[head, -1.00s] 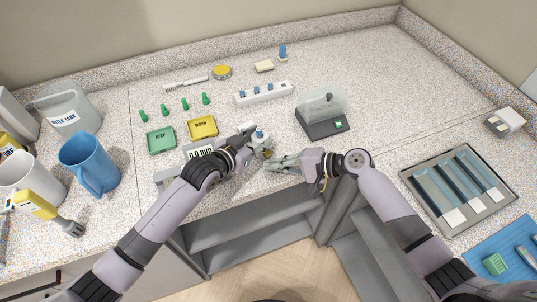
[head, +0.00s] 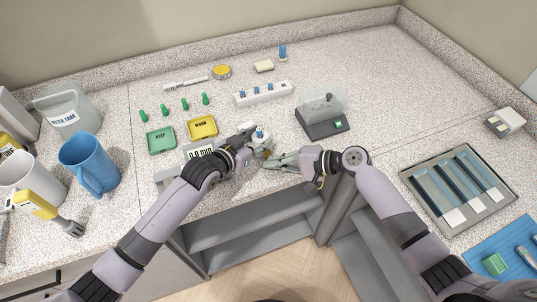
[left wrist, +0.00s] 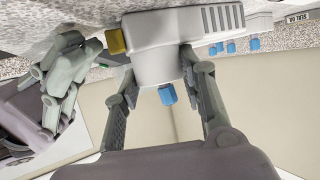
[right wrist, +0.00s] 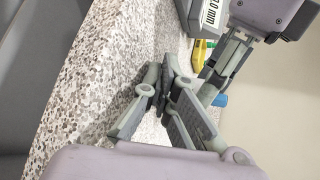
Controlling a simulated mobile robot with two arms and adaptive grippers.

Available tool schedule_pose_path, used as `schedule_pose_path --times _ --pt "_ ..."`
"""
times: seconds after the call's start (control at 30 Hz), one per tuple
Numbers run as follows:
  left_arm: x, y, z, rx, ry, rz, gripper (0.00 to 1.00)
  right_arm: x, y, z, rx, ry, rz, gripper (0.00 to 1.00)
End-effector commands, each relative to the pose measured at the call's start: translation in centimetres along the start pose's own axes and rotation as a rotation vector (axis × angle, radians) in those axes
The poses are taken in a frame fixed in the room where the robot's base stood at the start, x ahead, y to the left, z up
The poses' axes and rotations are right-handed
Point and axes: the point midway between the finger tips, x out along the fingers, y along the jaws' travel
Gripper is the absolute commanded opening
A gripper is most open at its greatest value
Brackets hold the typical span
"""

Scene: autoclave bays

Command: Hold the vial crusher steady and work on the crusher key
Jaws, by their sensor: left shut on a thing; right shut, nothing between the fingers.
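The vial crusher has a pale grey body with slots and shows best in the left wrist view (left wrist: 165,35). My left gripper (left wrist: 160,85) is shut around the body, one finger on each side. A blue-capped vial (left wrist: 167,95) sticks out of the crusher. The crusher key is a yellow block (left wrist: 117,41) on the crusher's side, and it shows small in the head view (head: 267,153). My right gripper (head: 268,164) is shut and empty, its fingertips close by the key. Whether they touch it cannot be told. In the head view my left gripper (head: 252,137) hides most of the crusher.
A display reading in mm (head: 201,152) stands left of the crusher. Green KEEP (head: 161,139) and yellow WORN (head: 203,127) trays lie behind it. A white rack with blue-capped vials (head: 263,93) and a clear-covered device (head: 323,112) stand farther back. The counter's front edge is close.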

Motion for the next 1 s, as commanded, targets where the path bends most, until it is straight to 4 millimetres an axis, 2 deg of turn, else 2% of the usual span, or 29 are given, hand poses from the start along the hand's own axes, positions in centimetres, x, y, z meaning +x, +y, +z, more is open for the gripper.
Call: schedule_pose_path --times 1.0 --pt "0.00 0.01 0.01 -0.001 0.000 0.000 0.04 0.62 -0.46 -0.41 0.000 0.000 -0.001 0.00"
